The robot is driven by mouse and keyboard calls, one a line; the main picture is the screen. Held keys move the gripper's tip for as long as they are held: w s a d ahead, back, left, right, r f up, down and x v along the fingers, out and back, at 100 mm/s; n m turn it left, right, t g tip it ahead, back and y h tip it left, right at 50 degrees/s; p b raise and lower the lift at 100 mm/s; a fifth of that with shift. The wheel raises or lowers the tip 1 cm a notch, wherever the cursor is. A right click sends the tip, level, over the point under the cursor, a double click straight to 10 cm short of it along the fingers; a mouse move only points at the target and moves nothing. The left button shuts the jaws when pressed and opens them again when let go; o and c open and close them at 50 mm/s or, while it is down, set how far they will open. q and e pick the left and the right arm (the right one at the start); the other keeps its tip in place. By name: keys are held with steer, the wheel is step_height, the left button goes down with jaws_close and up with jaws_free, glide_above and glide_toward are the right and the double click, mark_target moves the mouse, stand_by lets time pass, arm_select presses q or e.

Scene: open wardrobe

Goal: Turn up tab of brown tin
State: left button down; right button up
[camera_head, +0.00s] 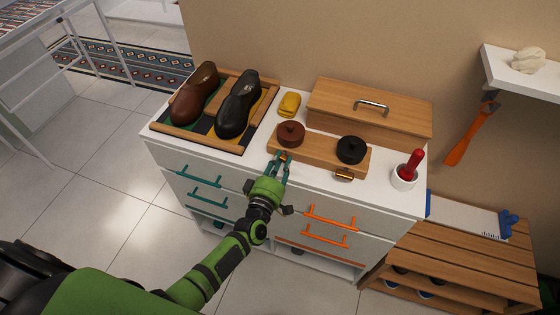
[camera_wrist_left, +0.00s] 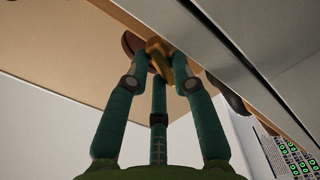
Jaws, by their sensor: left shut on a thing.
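The brown tin (camera_head: 291,133) is round, with a small knob on top, and sits on the left part of a wooden block (camera_head: 318,152) on the white cabinet top. My left gripper (camera_head: 279,159) is at the front edge of the block, just below the brown tin. In the left wrist view its fingers (camera_wrist_left: 160,62) are shut on a gold-coloured tab (camera_wrist_left: 156,47), with part of the brown tin (camera_wrist_left: 130,42) behind it. In the head view the fingers hide this tab. My right gripper is not in view.
A black tin (camera_head: 351,149) stands right on the block, with a gold tab (camera_head: 344,174) at the front. A white cup (camera_head: 404,178) with a red-handled item is farther right. Shoes (camera_head: 237,104) lie in a tray at left; a wooden box (camera_head: 368,112) stands behind.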

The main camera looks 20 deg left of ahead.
arm_select(q)
steer(key=m, duration=0.6)
steer(key=shift+d+f+p, duration=0.1)
steer(key=shift+p, duration=0.25)
steer(key=m, duration=0.3)
steer(key=shift+m, duration=0.4)
steer(key=shift+f+m, duration=0.15)
steer(key=shift+m, duration=1.35)
steer(key=c, duration=1.3)
jaws_free()
steer(key=shift+s, duration=0.2)
steer(key=s, duration=1.1)
steer(key=shift+s, duration=0.3)
